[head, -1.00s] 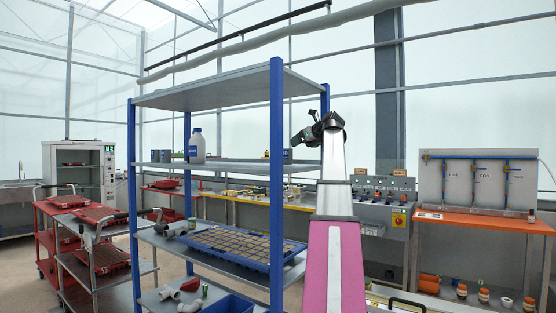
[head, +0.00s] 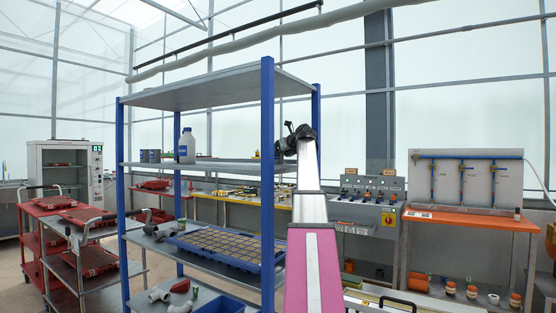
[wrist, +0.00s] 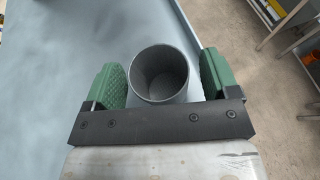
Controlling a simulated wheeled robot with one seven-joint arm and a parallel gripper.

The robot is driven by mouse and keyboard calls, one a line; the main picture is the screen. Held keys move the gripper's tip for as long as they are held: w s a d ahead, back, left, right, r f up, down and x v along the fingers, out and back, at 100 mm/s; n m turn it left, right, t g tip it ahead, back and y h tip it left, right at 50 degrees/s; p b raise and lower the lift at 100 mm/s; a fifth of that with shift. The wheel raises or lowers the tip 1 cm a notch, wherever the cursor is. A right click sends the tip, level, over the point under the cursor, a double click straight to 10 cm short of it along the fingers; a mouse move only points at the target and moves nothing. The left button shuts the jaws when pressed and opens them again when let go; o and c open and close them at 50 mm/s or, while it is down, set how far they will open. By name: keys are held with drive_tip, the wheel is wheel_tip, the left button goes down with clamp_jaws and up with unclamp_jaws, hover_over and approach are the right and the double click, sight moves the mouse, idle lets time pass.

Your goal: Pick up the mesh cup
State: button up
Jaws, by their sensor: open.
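In the wrist view the mesh cup (wrist: 160,74) is a round, dark grey, open-topped cup, seen from above into its empty inside. It stands on a pale blue-grey shelf surface (wrist: 60,60). My gripper (wrist: 160,82) is open, with one green finger pad to the left of the cup and one to the right. A gap shows between the cup and each pad. In the head view my gripper (head: 284,148) is at the right end of the blue-posted rack's upper-middle shelf.
On that shelf a white bottle (head: 187,147) and small dark boxes (head: 149,156) stand further left. A blue rack post (head: 267,190) rises close to my arm. A blue seed tray (head: 225,258) lies one shelf below. Red trolleys (head: 80,215) stand at left.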

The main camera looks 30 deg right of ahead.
drive_tip(key=shift+w+a+f, duration=0.1)
drive_tip(key=shift+w+f, duration=0.05)
drive_tip(key=shift+w, duration=0.15)
drive_tip(key=c, duration=1)
